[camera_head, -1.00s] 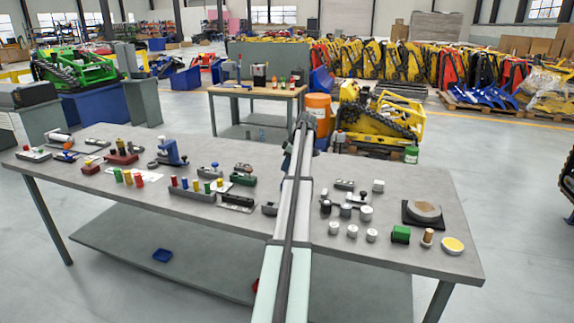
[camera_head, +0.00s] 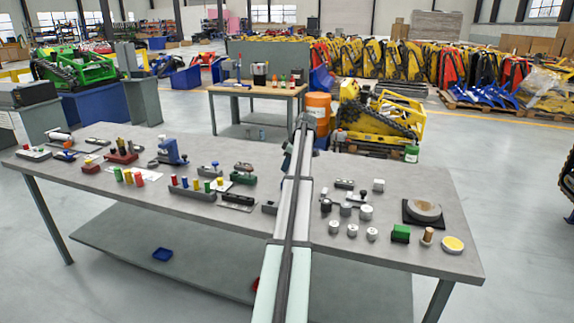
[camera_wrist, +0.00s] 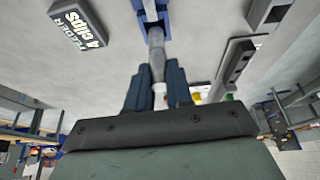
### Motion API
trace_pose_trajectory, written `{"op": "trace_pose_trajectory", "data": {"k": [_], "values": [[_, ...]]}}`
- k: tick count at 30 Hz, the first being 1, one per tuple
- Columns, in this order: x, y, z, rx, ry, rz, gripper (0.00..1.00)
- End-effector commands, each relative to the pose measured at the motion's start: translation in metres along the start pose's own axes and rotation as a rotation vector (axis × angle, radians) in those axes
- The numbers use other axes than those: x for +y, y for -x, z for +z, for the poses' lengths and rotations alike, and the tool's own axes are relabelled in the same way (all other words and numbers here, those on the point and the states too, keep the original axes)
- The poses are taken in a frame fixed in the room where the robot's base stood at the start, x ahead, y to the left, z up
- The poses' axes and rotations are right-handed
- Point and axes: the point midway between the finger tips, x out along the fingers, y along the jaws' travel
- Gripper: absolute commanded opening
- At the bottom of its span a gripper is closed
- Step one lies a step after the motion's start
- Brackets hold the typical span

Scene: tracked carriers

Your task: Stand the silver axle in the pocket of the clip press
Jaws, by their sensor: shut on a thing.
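In the wrist view my gripper (camera_wrist: 154,92) is shut on the silver axle (camera_wrist: 157,62), a grey shaft that points away from the fingers. Its far end lies at a blue fixture (camera_wrist: 151,13) at the top of the picture. I cannot tell whether the end is inside the fixture or just in front of it. A blue upright press (camera_head: 170,152), which looks like the clip press, stands on the left half of the table in the head view. My gripper's fingers and the axle cannot be made out in the head view.
A dark block lettered "4 clips" (camera_wrist: 80,25) lies left of the axle in the wrist view. A grey long device (camera_wrist: 237,62) lies to the right. The grey table (camera_head: 230,232) carries several small parts, including coloured pegs and a round disc on a black base (camera_head: 408,221).

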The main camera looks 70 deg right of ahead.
Motion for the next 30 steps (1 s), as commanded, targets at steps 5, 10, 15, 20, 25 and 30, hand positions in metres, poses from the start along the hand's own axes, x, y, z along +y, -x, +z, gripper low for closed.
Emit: {"op": "trace_pose_trajectory", "data": {"k": [5, 10, 15, 20, 25, 30], "values": [[0.0001, -0.0013, 0.0005, 0.000, 0.000, 0.000, 0.00], [0.0001, -0.0012, 0.0005, 0.000, 0.000, 0.000, 0.00], [0.0000, -0.0011, 0.0004, 0.000, 0.000, 0.000, 0.00], [0.0000, -0.0024, 0.0009, 0.000, 0.000, 0.000, 0.00], [-0.0001, -0.0054, 0.0022, 0.000, 0.000, 0.000, 0.00], [-0.0001, -0.0081, 0.0033, 0.000, 0.000, 0.000, 0.00]]}}
